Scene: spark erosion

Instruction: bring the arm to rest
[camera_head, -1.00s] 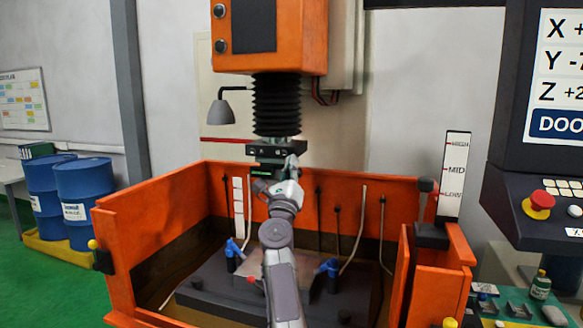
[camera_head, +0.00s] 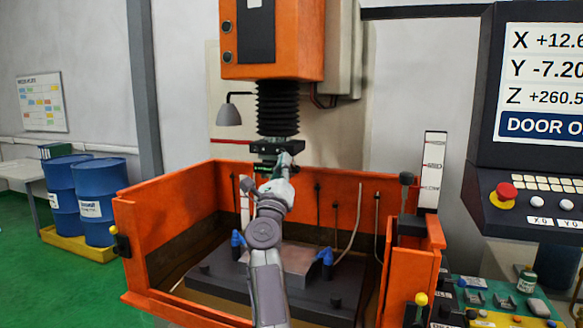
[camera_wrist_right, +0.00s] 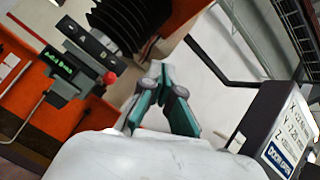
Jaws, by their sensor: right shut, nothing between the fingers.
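My right arm reaches up over the orange tank (camera_head: 165,237) of the machine. In the head view my right gripper (camera_head: 284,160) is just below and in front of the dark tool holder (camera_head: 275,147) under the black bellows; the arm partly hides it. In the wrist view the teal fingers of the right gripper (camera_wrist_right: 160,68) meet at the tips, with nothing between them. The holder with its green display (camera_wrist_right: 62,68) is to their left there, apart from the fingers. My left gripper is not in view.
The tank's front is lowered or open; a dark block with blue clamps (camera_head: 326,257) lies inside. A control panel (camera_head: 530,180) reading DOOR O, cut off by the picture edge, hangs at right. Blue drums (camera_head: 100,203) stand at left. Green floor (camera_head: 60,280) is clear there.

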